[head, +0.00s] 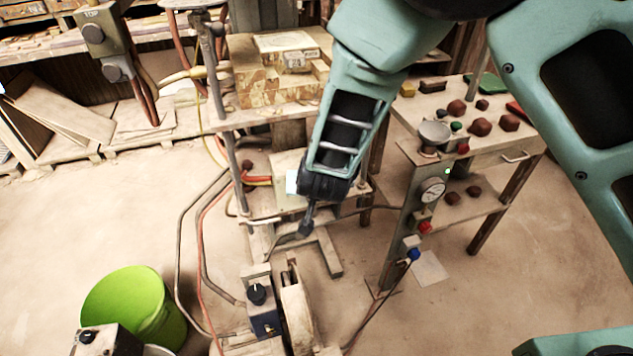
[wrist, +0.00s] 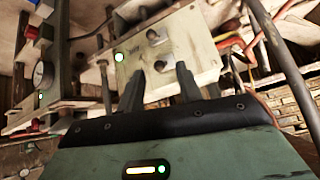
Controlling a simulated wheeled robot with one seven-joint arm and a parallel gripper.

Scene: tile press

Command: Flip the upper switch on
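A cream box (head: 283,168) stands on the press frame in the head view, partly hidden behind my arm. In the wrist view, which looks upside down, its face (wrist: 195,38) carries two dark switches. The upper switch (wrist: 160,66) is lower in that picture, and the lower switch (wrist: 154,36) is above it. My gripper (wrist: 157,70) has its fingers apart and empty, with the upper switch showing between the fingertips. I cannot tell whether they touch the box or how the switches are set. In the head view my gripper (head: 306,228) points down, its fingers small and dark.
A gauge (head: 432,190) and coloured buttons sit on a panel to the right, beside a worktable (head: 410,110) with reddish lumps. A grey box marked TOP (head: 92,30) hangs at upper left. Hoses (head: 190,230) run left of the press. A green bucket (head: 150,300) stands lower left.

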